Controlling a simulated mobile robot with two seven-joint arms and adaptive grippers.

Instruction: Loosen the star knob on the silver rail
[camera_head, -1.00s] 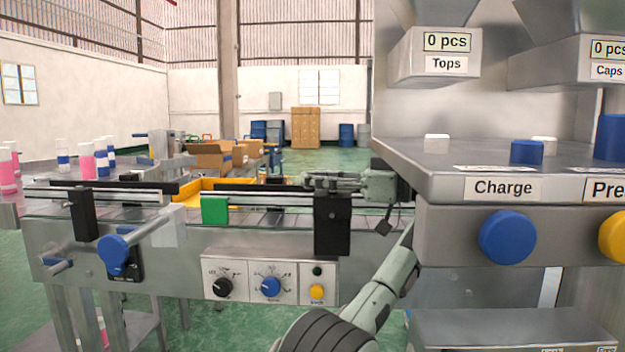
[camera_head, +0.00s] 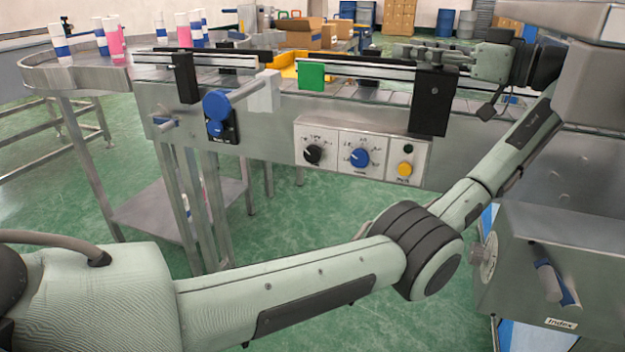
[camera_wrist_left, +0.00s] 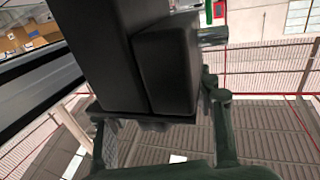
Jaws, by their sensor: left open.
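A round blue knob (camera_head: 216,104) sits on the front of the conveyor at the left, beside a silver rod (camera_head: 245,91) that ends at a white block. I cannot make out a star shape on it. The silver rail (camera_head: 345,70) runs along the conveyor, with a black bracket (camera_head: 430,103) at its right part. My left gripper (camera_head: 420,52) is open, pointing left behind the top of this bracket, well right of the blue knob. In the left wrist view, a large black block (camera_wrist_left: 165,70) stands close before the gripper's green fingers (camera_wrist_left: 168,135); contact is unclear.
A green block (camera_head: 312,77) sits on the rail. A control panel (camera_head: 360,156) with dials is below it. White and pink bottles (camera_head: 112,36) stand at the far left. A grey machine (camera_head: 550,260) is close at right.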

